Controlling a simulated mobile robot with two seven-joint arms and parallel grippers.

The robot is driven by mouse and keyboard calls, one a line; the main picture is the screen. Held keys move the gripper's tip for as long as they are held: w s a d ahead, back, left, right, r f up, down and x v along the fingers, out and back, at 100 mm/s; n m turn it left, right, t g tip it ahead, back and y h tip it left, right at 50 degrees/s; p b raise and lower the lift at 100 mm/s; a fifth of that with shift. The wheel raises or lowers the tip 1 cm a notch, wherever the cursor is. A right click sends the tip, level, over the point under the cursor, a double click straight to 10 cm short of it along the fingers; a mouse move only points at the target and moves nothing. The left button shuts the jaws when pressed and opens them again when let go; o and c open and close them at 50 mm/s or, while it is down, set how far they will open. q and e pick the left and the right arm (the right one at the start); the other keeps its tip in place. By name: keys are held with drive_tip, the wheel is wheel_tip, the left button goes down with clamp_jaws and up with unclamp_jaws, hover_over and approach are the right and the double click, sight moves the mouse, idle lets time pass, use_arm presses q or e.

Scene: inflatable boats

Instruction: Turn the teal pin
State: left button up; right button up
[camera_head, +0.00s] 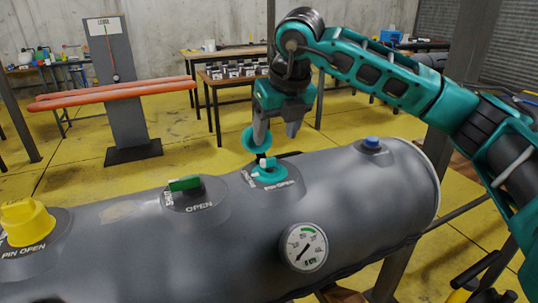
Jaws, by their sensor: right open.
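The teal pin (266,163) stands in a teal ring-shaped valve (271,179) on top of the grey inflatable tube (230,243), near the lettering "PIN OPEN". My right gripper (277,134) is above and slightly behind the valve, pointing down. Its fingers are apart, with nothing visible between them. I cannot tell whether the left finger touches the cap. My left gripper is not in view.
A green-handled valve (185,185) marked "OPEN", a yellow cap (27,222), a blue cap (372,143) and a pressure gauge (304,247) are on the tube.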

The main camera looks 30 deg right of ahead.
sight(268, 159)
drive_tip(key=x, duration=0.8)
drive_tip(key=shift+a, duration=0.1)
drive_tip(key=shift+c, duration=0.2)
drive_tip(key=c, duration=1)
